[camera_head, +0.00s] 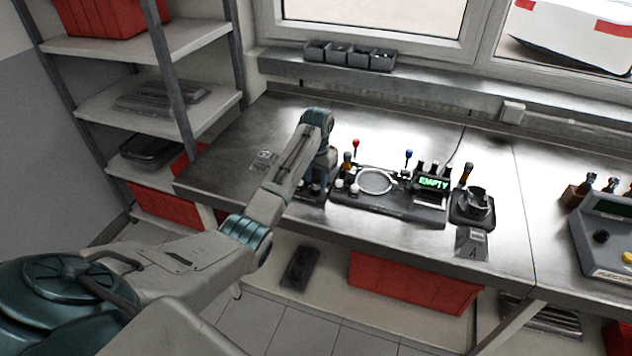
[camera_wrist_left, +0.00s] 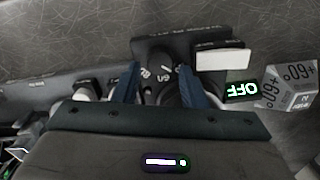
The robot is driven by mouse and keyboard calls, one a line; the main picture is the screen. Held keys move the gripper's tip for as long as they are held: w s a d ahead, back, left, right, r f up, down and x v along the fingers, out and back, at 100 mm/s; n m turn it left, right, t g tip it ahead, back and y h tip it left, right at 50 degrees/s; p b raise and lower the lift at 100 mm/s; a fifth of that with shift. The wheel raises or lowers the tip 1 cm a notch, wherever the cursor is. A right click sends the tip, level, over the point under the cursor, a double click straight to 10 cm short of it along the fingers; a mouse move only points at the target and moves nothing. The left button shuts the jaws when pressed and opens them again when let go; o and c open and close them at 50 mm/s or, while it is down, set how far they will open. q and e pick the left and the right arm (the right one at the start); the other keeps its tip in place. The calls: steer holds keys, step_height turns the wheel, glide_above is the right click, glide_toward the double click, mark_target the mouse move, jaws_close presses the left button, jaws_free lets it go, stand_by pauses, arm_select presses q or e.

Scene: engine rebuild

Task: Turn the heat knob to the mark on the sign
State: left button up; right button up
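The heat knob (camera_wrist_left: 162,88) is a dark round knob by a dial with white numbers, in the middle of the left wrist view. My left gripper (camera_wrist_left: 160,96) has one blue finger on each side of it, with a little room visible at the left finger. A grey sign (camera_wrist_left: 290,86) with "+60°" markings stands to the right, beside a green display (camera_wrist_left: 242,90) reading "OFF", upside down here. My right gripper is out of view.
A black station (camera_head: 388,206) with a ring, levers and a green "EMPTY" display stands right of my gripper. A black holder (camera_head: 473,205) is farther right. A grey control box (camera_head: 605,240) stands at the far right. The bench behind my arm is clear.

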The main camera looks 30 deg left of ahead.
mark_target(316, 189)
arm_select(q)
steer(key=shift+s+f, duration=0.1)
steer(key=shift+f, duration=1.3)
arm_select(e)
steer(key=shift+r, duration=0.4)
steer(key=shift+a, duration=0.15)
